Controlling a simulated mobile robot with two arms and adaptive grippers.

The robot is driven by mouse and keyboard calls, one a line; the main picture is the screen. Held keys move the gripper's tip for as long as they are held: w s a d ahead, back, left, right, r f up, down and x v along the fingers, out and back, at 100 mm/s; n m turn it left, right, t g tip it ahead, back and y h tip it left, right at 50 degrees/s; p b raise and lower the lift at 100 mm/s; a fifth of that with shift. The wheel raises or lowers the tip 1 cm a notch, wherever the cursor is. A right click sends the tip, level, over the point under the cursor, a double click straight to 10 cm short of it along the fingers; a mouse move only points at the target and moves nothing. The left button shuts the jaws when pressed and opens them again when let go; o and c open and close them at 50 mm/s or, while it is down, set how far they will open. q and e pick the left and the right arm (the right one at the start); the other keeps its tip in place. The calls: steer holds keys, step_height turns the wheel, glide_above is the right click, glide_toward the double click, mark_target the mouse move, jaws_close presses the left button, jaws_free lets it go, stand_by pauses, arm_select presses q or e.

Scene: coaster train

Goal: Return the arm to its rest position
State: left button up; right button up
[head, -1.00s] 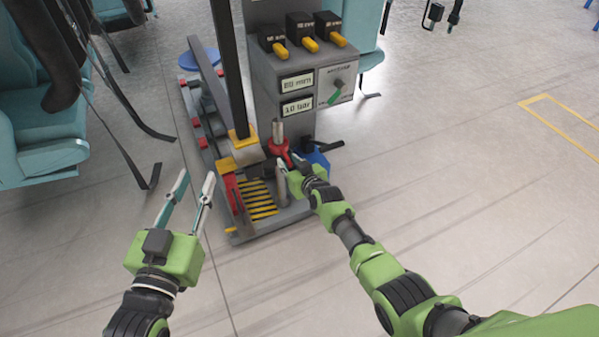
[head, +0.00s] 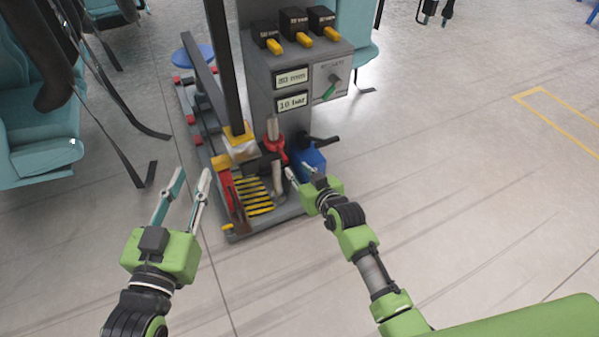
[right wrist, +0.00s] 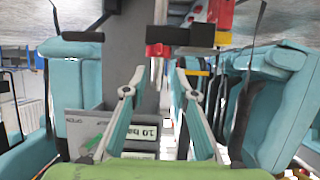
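My right gripper (head: 303,172) is beside the grey machine's lower right side, near a blue block (head: 313,160) and a red clamp piece (head: 275,150). In the right wrist view its two fingers (right wrist: 160,85) are spread apart with nothing between them. My left gripper (head: 187,190) is over the floor left of the machine base, its fingers apart and empty.
The grey machine (head: 270,115) carries displays reading 80 mm and 10 bar, a green-handled knob (head: 331,87) and several yellow-tipped levers. Teal seats (head: 40,110) with hanging black straps stand at the left. The floor (head: 460,180) at the right is clear.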

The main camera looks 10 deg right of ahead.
steer(key=shift+s, duration=0.1)
stand_by(0.5)
